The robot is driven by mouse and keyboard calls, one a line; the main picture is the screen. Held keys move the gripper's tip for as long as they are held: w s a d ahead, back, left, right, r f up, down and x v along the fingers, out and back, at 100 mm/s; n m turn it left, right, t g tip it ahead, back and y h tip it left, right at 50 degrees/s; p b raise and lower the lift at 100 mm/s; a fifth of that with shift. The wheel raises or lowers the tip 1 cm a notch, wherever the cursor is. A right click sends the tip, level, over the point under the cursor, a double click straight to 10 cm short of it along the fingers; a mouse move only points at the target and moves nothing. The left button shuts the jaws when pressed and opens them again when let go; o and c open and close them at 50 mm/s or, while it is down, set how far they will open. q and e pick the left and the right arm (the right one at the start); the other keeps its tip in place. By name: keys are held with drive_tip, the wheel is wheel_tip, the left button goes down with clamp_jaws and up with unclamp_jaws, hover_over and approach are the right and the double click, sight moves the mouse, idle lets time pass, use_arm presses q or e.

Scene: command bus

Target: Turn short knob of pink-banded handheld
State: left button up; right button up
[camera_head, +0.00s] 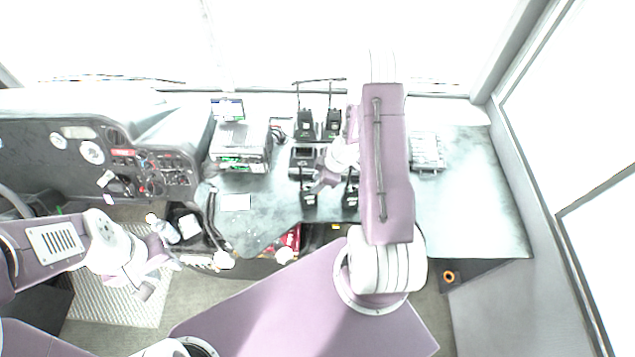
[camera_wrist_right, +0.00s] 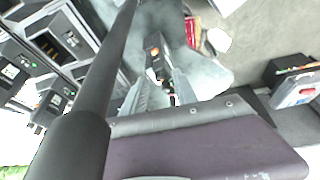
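Several black handhelds with upright antennas stand on the dash: two at the back, a left one (camera_head: 305,126) and a right one (camera_head: 333,124), and two nearer me, a left one (camera_head: 308,198) and a right one (camera_head: 350,197). I cannot make out a pink band or a short knob on any of them. My right gripper (camera_head: 318,184) is over the near-left handheld. In the right wrist view, its two fingers (camera_wrist_right: 162,92) are apart, with a handheld (camera_wrist_right: 155,58) between or just beyond them; contact cannot be told. My left gripper (camera_head: 165,270) is low at the left, away from the handhelds.
A dark rod (camera_wrist_right: 100,75) crosses close in front of the right wrist camera. A radio unit (camera_head: 240,147) with green displays stands left of the handhelds. A keypad-like device (camera_head: 427,152) lies to the right. The dash surface (camera_head: 470,205) at the right is clear.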

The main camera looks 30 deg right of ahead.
drive_tip(key=shift+s+d+r, duration=0.1)
drive_tip(key=shift+d, duration=0.05)
clamp_jaws()
drive_tip(key=n+p, duration=0.1)
drive_tip(key=p, duration=0.2)
drive_tip(key=r+n+p, duration=0.1)
drive_tip(key=p, duration=0.3)
drive_tip(key=shift+r+n+g+y, duration=0.1)
drive_tip(key=shift+n+g+y, duration=0.2)
drive_tip(key=shift+f+n+p, duration=0.3)
drive_tip(key=shift+f+p, duration=0.1)
drive_tip(key=shift+p, duration=0.05)
drive_tip(key=shift+w+d+f+b, duration=0.1)
drive_tip(key=shift+w+f+b, duration=0.15)
drive_tip(key=shift+b, duration=0.15)
drive_tip(key=shift+s+r+n+g+p, duration=0.15)
drive_tip(key=shift+r+n+g+p, duration=0.2)
drive_tip(key=shift+p, duration=0.75)
drive_tip(key=shift+f+n, duration=0.2)
drive_tip(key=shift+n, duration=0.05)
drive_tip(key=shift+f, duration=0.15)
unclamp_jaws()
